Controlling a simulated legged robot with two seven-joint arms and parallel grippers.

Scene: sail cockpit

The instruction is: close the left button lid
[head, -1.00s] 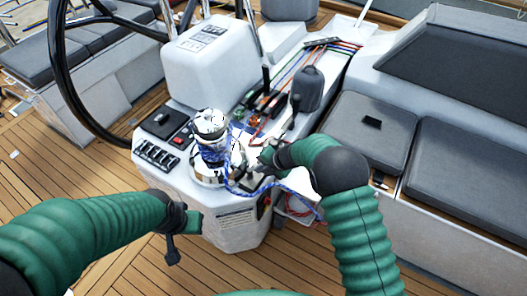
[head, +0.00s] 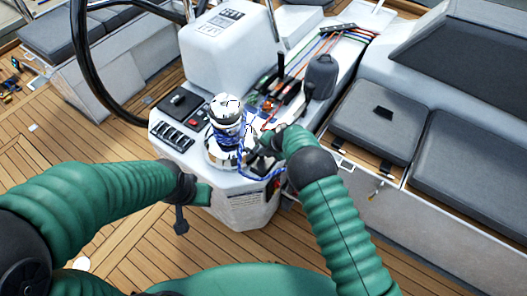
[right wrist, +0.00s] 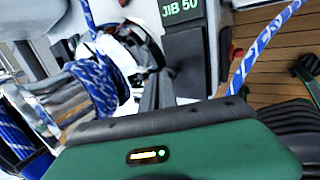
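The chrome winch (head: 226,125) with blue-and-white rope stands on the white console (head: 240,187). My right gripper (head: 262,158) is low beside the winch, on its right. In the right wrist view its dark fingers (right wrist: 158,88) look together, between the winch (right wrist: 100,85) and a black panel marked JIB 50 (right wrist: 182,45). I cannot make out the left button lid for certain; the gripper and winch hide part of that area. My left gripper (head: 190,198) is in front of the console's left side, apart from the lid area, and its opening cannot be seen.
A switch panel (head: 172,136) lies left of the winch. The steering wheel (head: 77,60) is at left, and grey cushions (head: 380,118) are at right. Blue rope hangs near my right gripper.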

